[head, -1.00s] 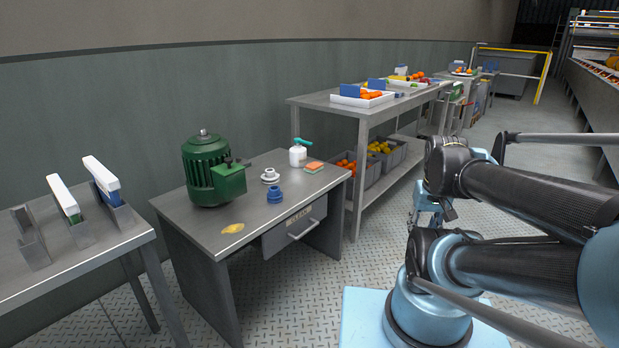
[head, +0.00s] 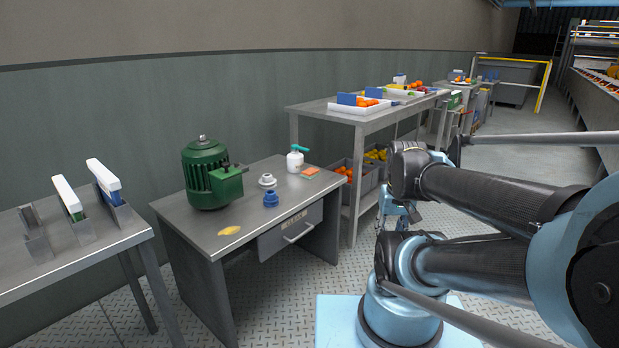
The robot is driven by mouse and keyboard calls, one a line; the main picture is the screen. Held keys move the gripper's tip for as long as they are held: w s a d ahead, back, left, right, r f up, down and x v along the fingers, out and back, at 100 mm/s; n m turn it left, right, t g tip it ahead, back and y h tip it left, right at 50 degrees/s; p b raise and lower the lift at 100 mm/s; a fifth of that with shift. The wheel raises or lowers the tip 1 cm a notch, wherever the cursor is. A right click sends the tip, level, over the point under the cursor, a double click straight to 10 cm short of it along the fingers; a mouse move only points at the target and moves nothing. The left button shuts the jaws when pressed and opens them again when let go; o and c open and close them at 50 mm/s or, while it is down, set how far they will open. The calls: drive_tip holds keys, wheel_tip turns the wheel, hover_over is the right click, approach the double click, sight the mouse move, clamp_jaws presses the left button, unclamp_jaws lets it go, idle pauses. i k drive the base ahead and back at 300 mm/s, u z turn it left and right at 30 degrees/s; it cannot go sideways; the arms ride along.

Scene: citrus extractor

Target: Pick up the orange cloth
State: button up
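A small flat orange piece with a greenish edge, which looks like the orange cloth (head: 310,173), lies on the grey desk (head: 210,238) near its back right corner. It is beside the white spray bottle with a teal top (head: 295,160). My gripper (head: 400,214) is partly visible beyond my folded arm, to the right of the desk and apart from the cloth. It is small and partly hidden, so I cannot tell whether its fingers are open or shut. Nothing is visibly held.
The desk also holds a green motor (head: 208,175), a white fitting (head: 267,181), a blue fitting (head: 271,199) and a yellow patch (head: 229,231). A taller bench (head: 340,113) with fruit trays stands behind right. A side table (head: 70,265) is at left. Floor before the desk is clear.

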sight(311, 173)
drive_tip(key=i, duration=1)
